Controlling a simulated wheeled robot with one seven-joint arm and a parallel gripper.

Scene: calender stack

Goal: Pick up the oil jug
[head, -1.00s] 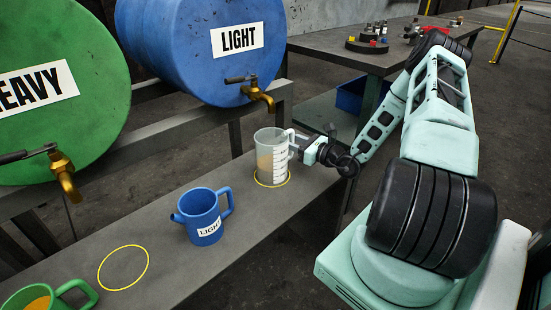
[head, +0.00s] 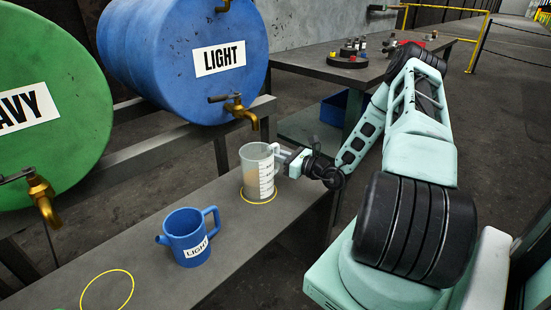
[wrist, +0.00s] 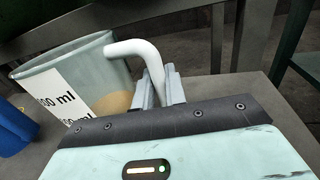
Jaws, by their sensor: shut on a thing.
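A clear measuring jug (head: 254,177) with a white marked scale and tan liquid inside stands upright at a yellow ring on the grey bench, below the brass tap of the blue LIGHT drum. I cannot tell whether its base touches the bench. My gripper (head: 282,160) reaches in from the right and is shut on the jug's white handle. In the wrist view, the jug (wrist: 95,80) is at the left, and its handle (wrist: 140,52) runs down between the fingers (wrist: 160,92), which partly hide it.
A blue jug labelled LIGHT (head: 185,236) stands to the left on the bench (head: 225,260). An empty yellow ring (head: 107,292) lies nearer. The blue drum (head: 170,60), its tap (head: 240,110) and a green drum (head: 50,110) line the back. A cluttered table (head: 330,62) stands behind.

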